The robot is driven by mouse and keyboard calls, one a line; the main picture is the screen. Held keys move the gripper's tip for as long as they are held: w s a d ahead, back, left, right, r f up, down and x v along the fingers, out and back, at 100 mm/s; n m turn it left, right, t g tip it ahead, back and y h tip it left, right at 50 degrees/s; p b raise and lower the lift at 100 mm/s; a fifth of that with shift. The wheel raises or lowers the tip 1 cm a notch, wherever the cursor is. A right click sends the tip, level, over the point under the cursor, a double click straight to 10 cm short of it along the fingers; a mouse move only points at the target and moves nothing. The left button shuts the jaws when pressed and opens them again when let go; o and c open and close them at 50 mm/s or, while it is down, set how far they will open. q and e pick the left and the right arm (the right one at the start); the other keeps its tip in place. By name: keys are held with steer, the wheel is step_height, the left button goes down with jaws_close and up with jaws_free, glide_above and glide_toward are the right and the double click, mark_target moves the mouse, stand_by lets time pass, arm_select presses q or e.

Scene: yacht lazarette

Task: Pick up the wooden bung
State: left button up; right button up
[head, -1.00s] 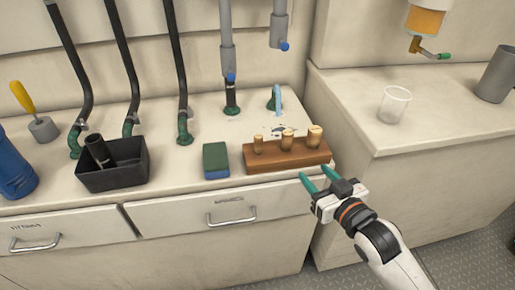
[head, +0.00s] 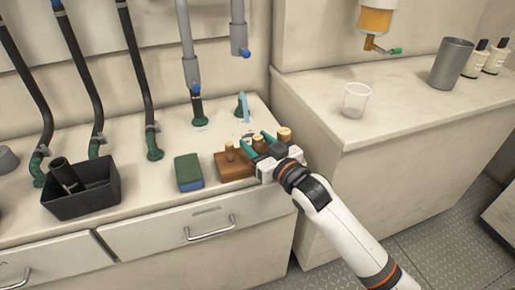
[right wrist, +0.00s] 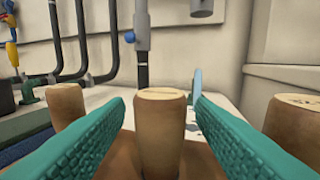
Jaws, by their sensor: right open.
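Several wooden bungs stand upright in a brown wooden block on the counter. In the head view I see the left bung (head: 230,151), the middle bung (head: 259,143) and the right bung (head: 285,134) above the block (head: 233,168). My right gripper (head: 257,144) is open over the block, hiding part of it. In the right wrist view, the middle bung (right wrist: 160,130) stands between the two teal fingers, with a gap on each side. The left bung (right wrist: 66,105) and right bung (right wrist: 297,122) are outside the fingers. My left gripper is not in view.
A green and blue sponge (head: 189,172) lies left of the block. A black bin (head: 86,190) stands further left. Hoses and pipes rise behind the block. A clear cup (head: 356,100) and a grey tumbler (head: 451,64) stand on the right counter.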

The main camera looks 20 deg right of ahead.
steer(key=shift+x, duration=1.05)
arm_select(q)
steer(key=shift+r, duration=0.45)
arm_select(e)
steer(key=c, duration=1)
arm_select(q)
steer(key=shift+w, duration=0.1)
arm_select(e)
steer(key=shift+c, duration=0.2)
steer(key=shift+r, duration=0.1)
